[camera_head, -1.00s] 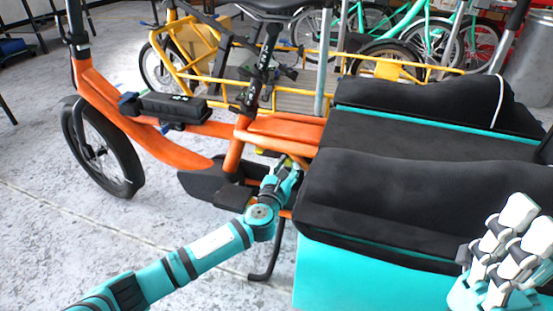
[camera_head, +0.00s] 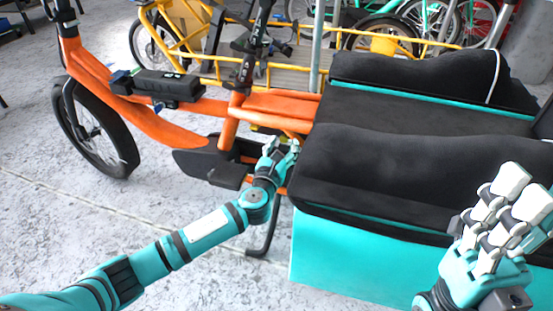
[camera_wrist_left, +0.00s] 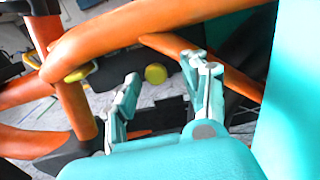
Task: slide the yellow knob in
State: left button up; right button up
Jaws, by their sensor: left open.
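The yellow knob (camera_wrist_left: 155,74) is a small round disc in the left wrist view, seen between and a little beyond my left gripper's fingers. It sits below the orange frame tube of the bike. My left gripper (camera_wrist_left: 165,92) is open, its two fingers apart and empty, pointing toward the knob. In the head view my left gripper (camera_head: 281,147) is beside the orange frame (camera_head: 272,118), close to the cargo box. The knob is not clearly visible in the head view. My right gripper (camera_head: 510,215) is at the lower right, in front of the teal box; its jaw state is unclear.
The teal cargo box (camera_head: 350,265) with black padded covers (camera_head: 400,160) stands right of my left gripper. A kickstand (camera_head: 266,235) is below. A yellow-framed cargo bike (camera_head: 210,50) stands behind. The floor at left is open.

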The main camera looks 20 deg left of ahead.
pick_arm(q)
jog(key=s, duration=1)
jog(key=shift+a, duration=0.15)
